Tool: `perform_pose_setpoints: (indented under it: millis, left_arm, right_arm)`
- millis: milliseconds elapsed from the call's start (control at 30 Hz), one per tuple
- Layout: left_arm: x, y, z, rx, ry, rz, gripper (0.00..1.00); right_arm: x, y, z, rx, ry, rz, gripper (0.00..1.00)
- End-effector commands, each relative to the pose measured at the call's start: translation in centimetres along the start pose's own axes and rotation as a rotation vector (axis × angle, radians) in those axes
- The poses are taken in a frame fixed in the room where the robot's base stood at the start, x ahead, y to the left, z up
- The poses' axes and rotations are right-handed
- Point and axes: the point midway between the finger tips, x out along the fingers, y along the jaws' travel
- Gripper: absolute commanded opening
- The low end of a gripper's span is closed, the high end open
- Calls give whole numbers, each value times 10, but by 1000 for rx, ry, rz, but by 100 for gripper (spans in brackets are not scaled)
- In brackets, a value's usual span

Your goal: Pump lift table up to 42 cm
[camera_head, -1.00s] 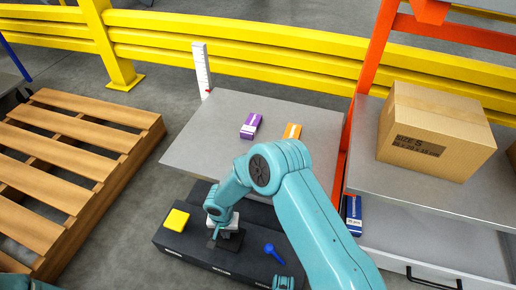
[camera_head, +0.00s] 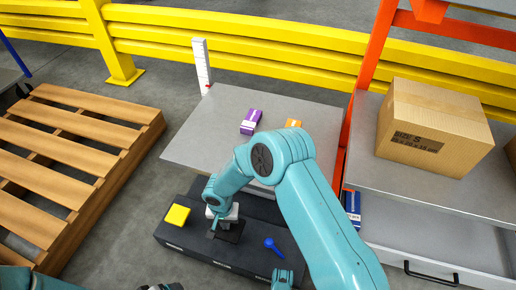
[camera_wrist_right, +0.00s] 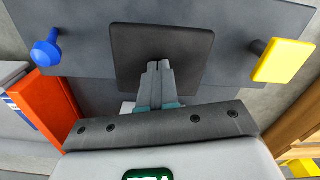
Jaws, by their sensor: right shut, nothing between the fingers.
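The lift table has a flat grey top (camera_head: 190,135) and a dark base (camera_head: 180,238) on the floor below it. On the base are a yellow pad (camera_head: 177,215), a black square pedal (camera_head: 231,234) and a blue knob lever (camera_head: 272,245). The wrist view also shows the black pedal (camera_wrist_right: 190,50), yellow pad (camera_wrist_right: 284,60) and blue knob (camera_wrist_right: 46,50). My right gripper (camera_wrist_right: 158,68) is shut and empty, its tips over the black pedal; I cannot tell whether they touch. A white scale post (camera_head: 202,66) with a red mark stands behind the tabletop.
A purple box (camera_head: 251,121) and a partly hidden orange box (camera_head: 293,123) lie on the tabletop. A wooden pallet (camera_head: 75,150) is at left, yellow rails (camera_head: 240,38) behind. An orange-framed bench with a carton (camera_head: 435,127) stands at right; a blue box (camera_head: 352,207) is beside it.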

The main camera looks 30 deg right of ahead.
Motion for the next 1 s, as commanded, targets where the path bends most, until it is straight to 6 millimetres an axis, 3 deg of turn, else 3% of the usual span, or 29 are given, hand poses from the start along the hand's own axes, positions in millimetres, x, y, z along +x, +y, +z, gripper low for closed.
perform_pose_setpoints:
  millis: [567,1000]
  left_arm:
    - [38,-14,6,0,0,0,82]
    - [34,-12,6,0,0,0,82]
  right_arm:
    - [44,0,0,0,0,-1,0]
    - [72,0,0,0,-1,0,0]
